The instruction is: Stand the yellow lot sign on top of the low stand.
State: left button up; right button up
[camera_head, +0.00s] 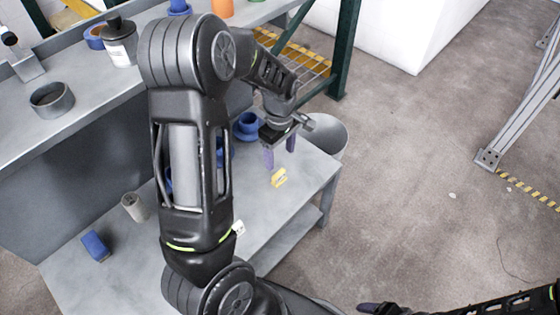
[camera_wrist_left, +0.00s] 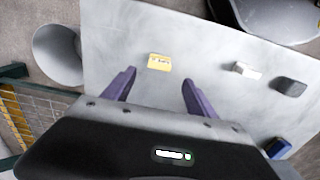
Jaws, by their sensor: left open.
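The yellow lot sign (camera_head: 279,177) is on the grey table (camera_head: 140,270), just below and in front of my left gripper (camera_head: 280,154). In the left wrist view the yellow sign (camera_wrist_left: 159,62) shows beyond the gap between the two purple fingertips of my left gripper (camera_wrist_left: 159,77). The fingers are apart, empty and not touching the sign. A small white block (camera_wrist_left: 247,70) and a dark grey block (camera_wrist_left: 290,86) are on the table; I cannot tell which is the low stand. My left arm hides part of the table. A dark tip of my right gripper (camera_head: 375,308) shows at the bottom edge.
A blue block (camera_head: 95,245) and a grey cylinder (camera_head: 134,206) are on the table's left side. Blue cups (camera_head: 246,125) stand at its back. A pale round bin (camera_head: 330,134) stands by the right end. The table around the sign is clear.

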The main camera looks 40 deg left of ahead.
pick_arm(q)
jog(key=shift+r, duration=0.65)
jog(key=shift+s, duration=0.15)
